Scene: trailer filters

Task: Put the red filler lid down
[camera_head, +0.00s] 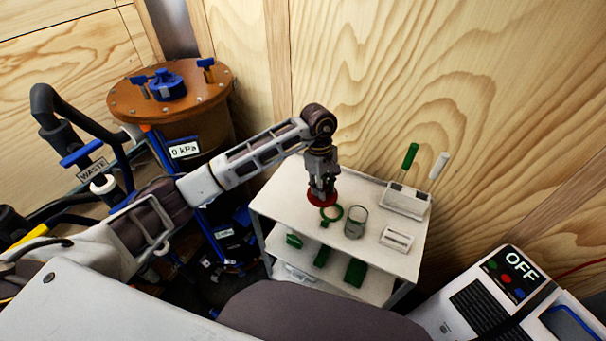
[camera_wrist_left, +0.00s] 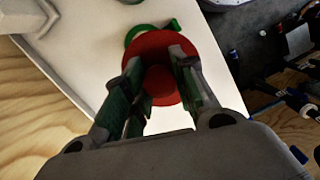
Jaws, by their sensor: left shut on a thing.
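The red filler lid (camera_head: 318,200) is a round red disc with a raised knob. My left gripper (camera_head: 323,188) points down over the upper left part of the white cart's top shelf (camera_head: 376,201) and is shut on the lid's knob. In the left wrist view the lid (camera_wrist_left: 178,50) shows between the two fingers of the gripper (camera_wrist_left: 160,82). The lid is at or just above the shelf; I cannot tell whether it touches. My right gripper is not in view.
A green ring (camera_head: 331,214) lies close to the lid, beside a grey cylinder (camera_head: 356,222). A white block (camera_head: 397,239) and a holder (camera_head: 406,200) with two upright handles stand to the right. Green parts (camera_head: 355,271) lie on the lower shelf.

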